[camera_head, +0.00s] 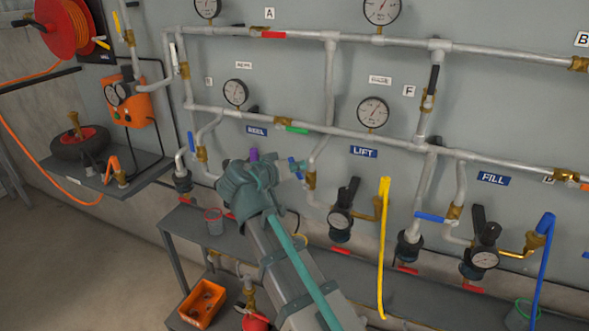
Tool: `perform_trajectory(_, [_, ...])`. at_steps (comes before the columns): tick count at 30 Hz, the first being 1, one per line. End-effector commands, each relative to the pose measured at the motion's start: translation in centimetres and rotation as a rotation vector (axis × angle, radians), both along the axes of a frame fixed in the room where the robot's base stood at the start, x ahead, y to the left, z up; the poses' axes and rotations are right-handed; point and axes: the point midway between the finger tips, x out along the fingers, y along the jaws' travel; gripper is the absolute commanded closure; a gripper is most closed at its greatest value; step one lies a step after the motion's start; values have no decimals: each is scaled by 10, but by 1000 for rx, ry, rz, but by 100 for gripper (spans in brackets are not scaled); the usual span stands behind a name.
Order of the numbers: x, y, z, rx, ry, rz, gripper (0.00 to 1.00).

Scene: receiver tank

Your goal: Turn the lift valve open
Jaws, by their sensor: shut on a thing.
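The blue LIFT label (363,152) is on the grey wall panel, right of the middle. Left of and below it, the lift valve (311,180) is a brass body on a grey drop pipe. The fingers are shut on the lever, though the contact is small and partly hidden. The lever's exact angle is hard to tell.
Horizontal grey pipes (420,147) with gauges cross the panel. Other blue-levered valves stand at REEL (191,142) and FILL (430,218). A yellow hose (383,250) hangs right of my arm. A dark shelf (410,290) runs below, with an orange bin (190,318) lower left.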

Motion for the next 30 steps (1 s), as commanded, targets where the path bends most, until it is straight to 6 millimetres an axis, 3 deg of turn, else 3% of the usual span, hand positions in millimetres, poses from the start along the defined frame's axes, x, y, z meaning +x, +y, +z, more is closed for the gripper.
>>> perform_trajectory(5, [0,-1,0,-2,1,-1,100])
perform_trajectory(6, [0,-1,0,-2,1,-1,81])
perform_trajectory(11, [0,0,0,-2,1,-1,57])
perform_trajectory(23, [-5,3,2,-3,1,1,57])
perform_trajectory(30, [-32,22,13,-1,1,3,57])
